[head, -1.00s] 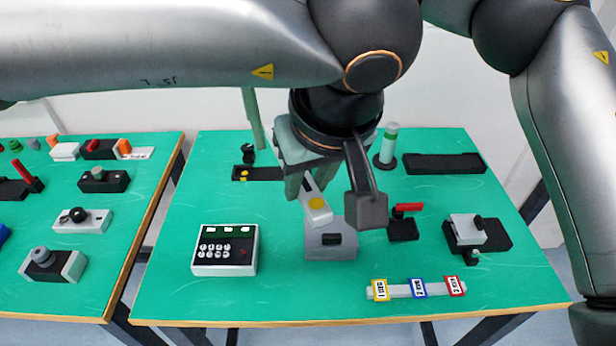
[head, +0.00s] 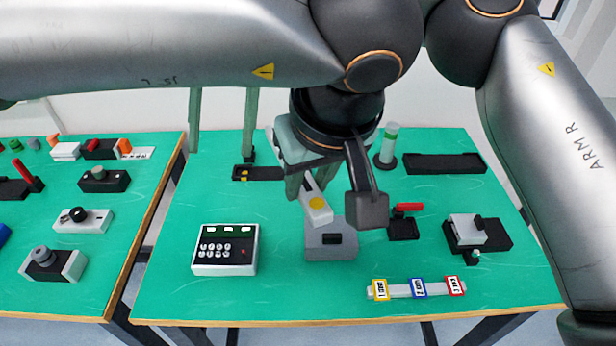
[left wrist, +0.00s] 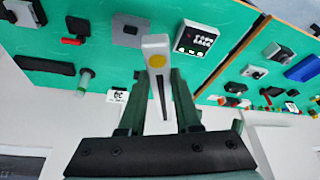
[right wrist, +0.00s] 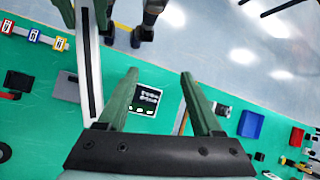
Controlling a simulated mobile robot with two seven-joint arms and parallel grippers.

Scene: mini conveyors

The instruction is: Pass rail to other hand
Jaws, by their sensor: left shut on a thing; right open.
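The rail (head: 318,212) is a pale bar with a yellow dot near one end. My left gripper (head: 304,190) is shut on it above the table. In the left wrist view the rail (left wrist: 155,52) runs between the fingers, with a dark slot along it. My right gripper (head: 222,152) is open; its two green fingers hang down left of the left gripper, apart from each other. In the right wrist view the slotted rail (right wrist: 93,70) lies to the left of the open fingers (right wrist: 160,74), not between them. The rail's far part is hidden in the head view by my left gripper.
Below the rail stands a grey block (head: 330,252). A keypad box (head: 225,262) is left of it, a bar with three coloured tags (head: 400,291) in front right.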

